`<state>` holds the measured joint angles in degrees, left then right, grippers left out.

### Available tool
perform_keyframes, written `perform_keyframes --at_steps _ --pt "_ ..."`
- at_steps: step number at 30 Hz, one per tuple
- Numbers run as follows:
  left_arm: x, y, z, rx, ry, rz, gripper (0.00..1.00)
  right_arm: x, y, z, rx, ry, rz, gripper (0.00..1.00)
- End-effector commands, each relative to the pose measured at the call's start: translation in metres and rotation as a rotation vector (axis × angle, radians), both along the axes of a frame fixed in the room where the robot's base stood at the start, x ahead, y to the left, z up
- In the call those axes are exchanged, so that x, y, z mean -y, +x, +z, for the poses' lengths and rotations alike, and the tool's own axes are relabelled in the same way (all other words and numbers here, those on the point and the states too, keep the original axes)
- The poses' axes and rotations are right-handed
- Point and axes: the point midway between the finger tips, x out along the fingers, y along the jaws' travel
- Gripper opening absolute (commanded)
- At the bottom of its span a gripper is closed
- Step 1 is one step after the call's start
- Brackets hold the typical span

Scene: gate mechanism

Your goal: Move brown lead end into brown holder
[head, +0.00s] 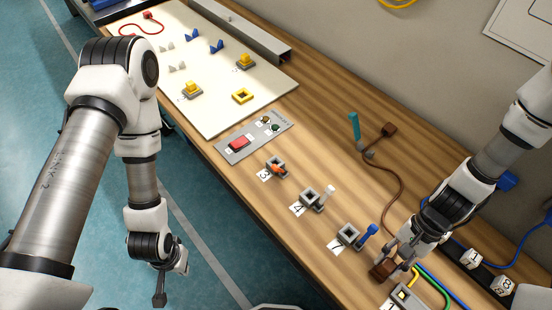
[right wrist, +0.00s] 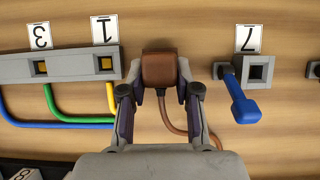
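The brown lead end (head: 383,270) is a brown block at the lower right of the head view. My right gripper (right wrist: 160,72) has its fingers on both sides of this block (right wrist: 159,68) and appears shut on it. The block is close over the wood; whether it touches is unclear. Its brown cable (head: 396,185) runs back across the table to another brown block (head: 389,130). No holder clearly coloured brown shows. My left gripper (head: 160,296) hangs over the floor beside the table, seen nearly edge-on, with nothing visible in it.
A grey socket strip (right wrist: 70,65) with yellow, green and blue cables is left of the block in the wrist view. A grey socket with a blue lever (right wrist: 240,105), labelled 7, is to its right. More levered sockets (head: 309,198) and a red-button panel (head: 240,143) lie farther back.

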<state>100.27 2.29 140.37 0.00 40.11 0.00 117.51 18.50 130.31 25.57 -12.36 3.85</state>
Motion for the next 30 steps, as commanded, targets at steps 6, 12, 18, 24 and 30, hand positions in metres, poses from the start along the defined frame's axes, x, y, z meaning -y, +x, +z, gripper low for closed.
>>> perform_keyframes --at_steps 6,12,18,24,30 --pt "0.000 0.000 0.000 0.000 0.000 0.000 0.00 0.000 0.000 0.000 0.000 0.000 0.000 0.45" --pt "0.000 0.000 0.000 0.000 0.000 0.000 0.00 0.000 0.000 0.000 0.000 0.000 0.000 0.60" --pt "0.000 0.000 0.000 0.000 0.000 0.000 0.00 0.000 0.001 0.002 0.001 0.002 0.000 0.60" --pt "0.000 0.000 0.000 0.000 0.000 0.000 0.00 0.005 0.008 0.017 0.004 0.009 -0.002 0.60" --pt "0.000 0.000 0.000 0.000 0.000 0.000 0.00 0.020 0.023 0.054 0.010 0.006 0.000 0.60"
